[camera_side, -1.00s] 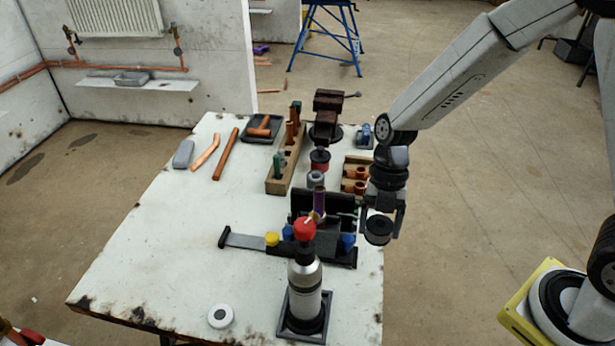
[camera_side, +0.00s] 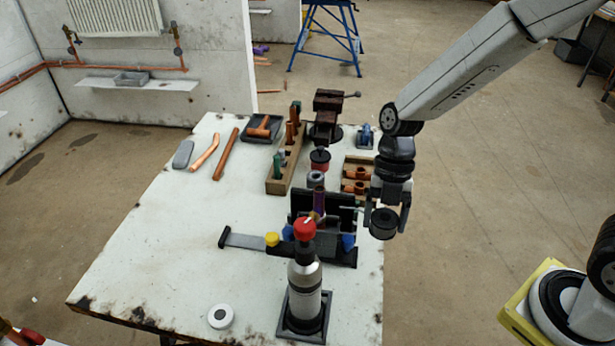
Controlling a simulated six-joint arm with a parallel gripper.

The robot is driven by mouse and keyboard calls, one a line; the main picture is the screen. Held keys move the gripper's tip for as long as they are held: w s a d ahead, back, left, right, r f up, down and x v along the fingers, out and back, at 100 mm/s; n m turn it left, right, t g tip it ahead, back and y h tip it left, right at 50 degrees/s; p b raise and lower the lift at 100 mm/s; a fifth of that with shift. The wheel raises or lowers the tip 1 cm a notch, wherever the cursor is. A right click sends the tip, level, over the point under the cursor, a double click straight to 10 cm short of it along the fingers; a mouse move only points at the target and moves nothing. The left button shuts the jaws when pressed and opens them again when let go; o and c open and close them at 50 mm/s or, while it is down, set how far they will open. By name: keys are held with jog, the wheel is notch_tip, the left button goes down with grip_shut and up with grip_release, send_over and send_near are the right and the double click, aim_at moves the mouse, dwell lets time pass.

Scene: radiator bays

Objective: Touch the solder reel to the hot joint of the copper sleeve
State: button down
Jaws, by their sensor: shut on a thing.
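My gripper (camera_side: 388,208) is shut on the solder reel (camera_side: 383,224), a dark round spool with a lighter grey top. It is held in the air off the right edge of the bench. A thin pale strand (camera_side: 350,208) shows at the reel's left, toward the fixture. The copper sleeve (camera_side: 319,201) appears to be the upright purplish-copper piece in the dark fixture (camera_side: 343,200), left of the reel and apart from it. The red-topped torch (camera_side: 305,275) stands in front and hides its lower part. I cannot make out the joint itself.
A wooden block with upright pieces (camera_side: 278,186), a wooden tray of copper fittings (camera_side: 357,178) and a dark vise (camera_side: 325,120) stand behind the fixture. Copper pipes (camera_side: 226,154) lie at the back left. The bench's left front (camera_side: 160,260) is mostly clear.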

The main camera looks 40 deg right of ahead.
jog(key=shift+r, duration=1.2)
jog(key=shift+r, duration=0.15)
